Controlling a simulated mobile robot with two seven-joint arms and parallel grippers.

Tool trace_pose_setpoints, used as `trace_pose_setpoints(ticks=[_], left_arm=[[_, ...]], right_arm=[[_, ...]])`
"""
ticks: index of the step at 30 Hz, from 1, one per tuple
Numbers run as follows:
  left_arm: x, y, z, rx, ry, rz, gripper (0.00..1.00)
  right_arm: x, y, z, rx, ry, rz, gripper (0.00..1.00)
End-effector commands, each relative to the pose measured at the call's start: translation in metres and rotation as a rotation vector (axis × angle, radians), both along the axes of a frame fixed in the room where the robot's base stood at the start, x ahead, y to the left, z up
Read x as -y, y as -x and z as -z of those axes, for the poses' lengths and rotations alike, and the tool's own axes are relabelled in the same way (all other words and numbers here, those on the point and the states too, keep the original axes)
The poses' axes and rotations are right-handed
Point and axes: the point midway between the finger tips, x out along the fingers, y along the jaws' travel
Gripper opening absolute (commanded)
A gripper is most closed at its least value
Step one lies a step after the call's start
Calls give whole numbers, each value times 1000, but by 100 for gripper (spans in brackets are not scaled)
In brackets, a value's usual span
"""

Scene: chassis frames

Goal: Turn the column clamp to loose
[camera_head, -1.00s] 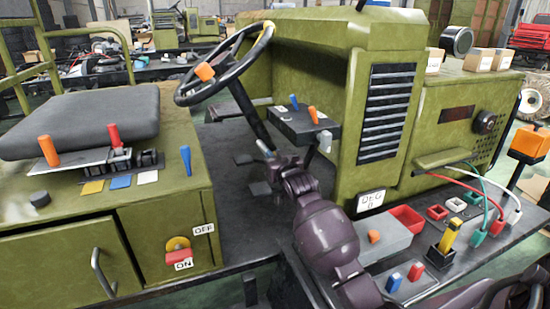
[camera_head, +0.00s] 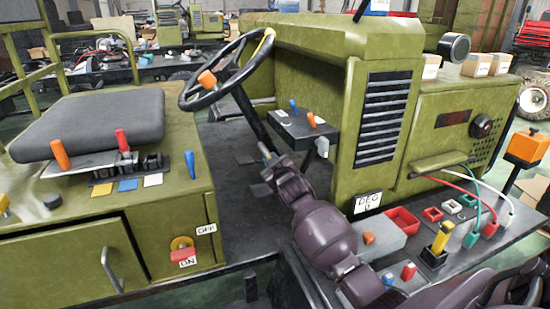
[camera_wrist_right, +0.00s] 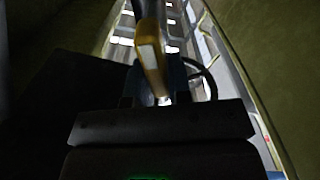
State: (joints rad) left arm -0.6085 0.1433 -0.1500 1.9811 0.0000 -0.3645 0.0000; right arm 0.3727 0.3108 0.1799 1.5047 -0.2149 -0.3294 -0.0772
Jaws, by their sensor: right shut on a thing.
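The steering column (camera_head: 250,112) runs down from the black steering wheel (camera_head: 228,75) to the cab floor. My right gripper (camera_head: 266,150) is at the lower part of this column, at the end of my purple arm. In the right wrist view a yellow lever with a pale patch, which looks like the column clamp (camera_wrist_right: 151,62), stands between the fingers of my right gripper (camera_wrist_right: 158,90). The gripper is shut on it. In the head view the clamp is too small and covered to make out, and its setting cannot be read. My left gripper is not in view.
A dark console (camera_head: 302,128) with blue and orange levers sits right of the column. The black seat (camera_head: 90,122) is to the left. The green hood (camera_head: 375,130) stands to the right. A side shelf holds a red tray (camera_head: 402,221) and a yellow-handled lever (camera_head: 442,238).

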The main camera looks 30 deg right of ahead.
Motion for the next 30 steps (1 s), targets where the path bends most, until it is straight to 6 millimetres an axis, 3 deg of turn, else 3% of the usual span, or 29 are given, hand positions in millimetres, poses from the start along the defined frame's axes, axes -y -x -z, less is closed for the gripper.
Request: trace_pose_setpoints(ticks=[12, 30], left_arm=[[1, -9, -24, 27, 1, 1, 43], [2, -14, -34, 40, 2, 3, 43]], right_arm=[[-5, -1, 5, -94, 388, 0, 0], [-9, -2, 14, -212, 879, -1, 0]])
